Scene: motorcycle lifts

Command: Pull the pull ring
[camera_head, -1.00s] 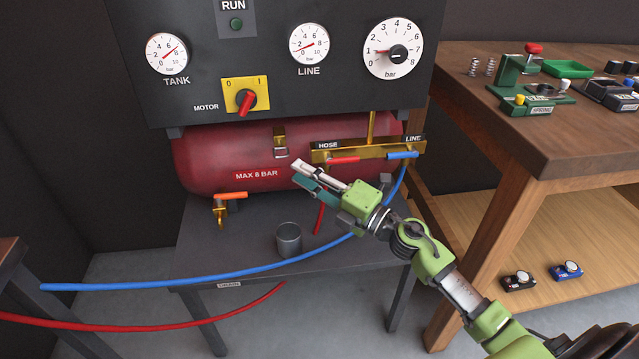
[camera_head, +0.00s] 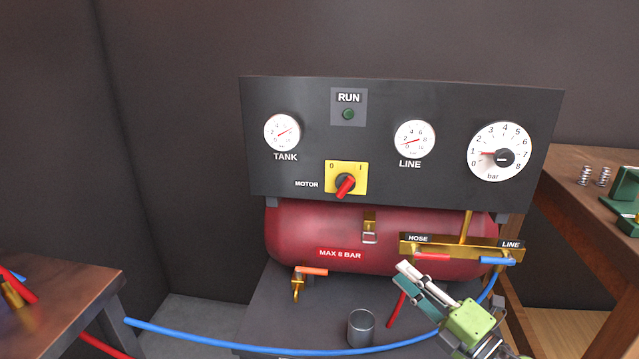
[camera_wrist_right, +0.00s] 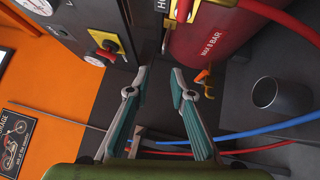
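The pull ring (camera_head: 370,239) is a small silver ring hanging below a brass fitting (camera_head: 370,220) on the front of the red tank (camera_head: 300,232). My left gripper is in neither view.
The black gauge panel (camera_head: 400,110) overhangs the tank. A brass manifold (camera_head: 462,247) with red and blue levers is right of the ring. A grey cup (camera_head: 361,328), orange-handled drain valve (camera_head: 310,271) and blue hose (camera_head: 240,342) lie below. A wooden bench (camera_head: 585,205) stands right.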

